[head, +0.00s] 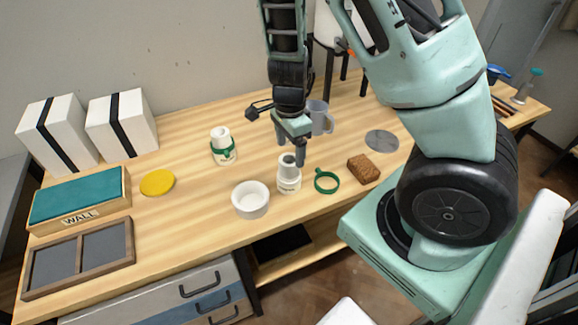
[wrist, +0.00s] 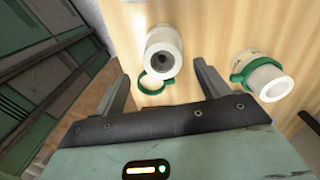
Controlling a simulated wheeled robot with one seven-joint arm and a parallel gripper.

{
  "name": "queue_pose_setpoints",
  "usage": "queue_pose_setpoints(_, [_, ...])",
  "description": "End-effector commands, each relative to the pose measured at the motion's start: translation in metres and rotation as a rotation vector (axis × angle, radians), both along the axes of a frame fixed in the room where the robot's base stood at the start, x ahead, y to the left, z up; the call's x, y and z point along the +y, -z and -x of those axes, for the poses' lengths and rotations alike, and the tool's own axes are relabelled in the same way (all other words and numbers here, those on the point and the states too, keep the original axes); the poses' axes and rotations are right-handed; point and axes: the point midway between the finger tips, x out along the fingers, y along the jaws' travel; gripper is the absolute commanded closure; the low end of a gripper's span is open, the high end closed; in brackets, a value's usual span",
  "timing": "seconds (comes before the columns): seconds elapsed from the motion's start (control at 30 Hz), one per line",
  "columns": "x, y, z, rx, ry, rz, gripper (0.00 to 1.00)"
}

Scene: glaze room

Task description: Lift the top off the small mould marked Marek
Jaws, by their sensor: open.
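A small white two-part mould (head: 288,184) stands upright on the table, with dark lettering on its lower part too small to read. It has a narrower top with a hole and no band around it. It also shows in the wrist view (wrist: 163,42). My gripper (head: 290,150) is open and empty, pointing down just above this mould, its fingers apart. A second small mould (head: 221,138) stands farther left with a green band around it, also in the wrist view (wrist: 268,84). I cannot tell which is marked Marek. A loose green band (head: 317,184) lies right of the first mould.
A white bowl (head: 250,209) stands close left of the first mould. A brown sponge (head: 364,169), a grey mug (head: 320,112) and a grey disc (head: 381,141) are to the right. A yellow disc (head: 157,183), the WALL box (head: 80,217) and strapped white blocks (head: 122,125) are left.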

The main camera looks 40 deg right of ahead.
Motion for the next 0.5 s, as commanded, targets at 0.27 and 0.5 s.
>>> queue_pose_setpoints(0.27, [0.003,0.041,-0.004,0.002,0.001,0.000,0.26])
queue_pose_setpoints(0.5, [0.004,0.047,-0.005,0.000,-0.001,0.000,0.26])
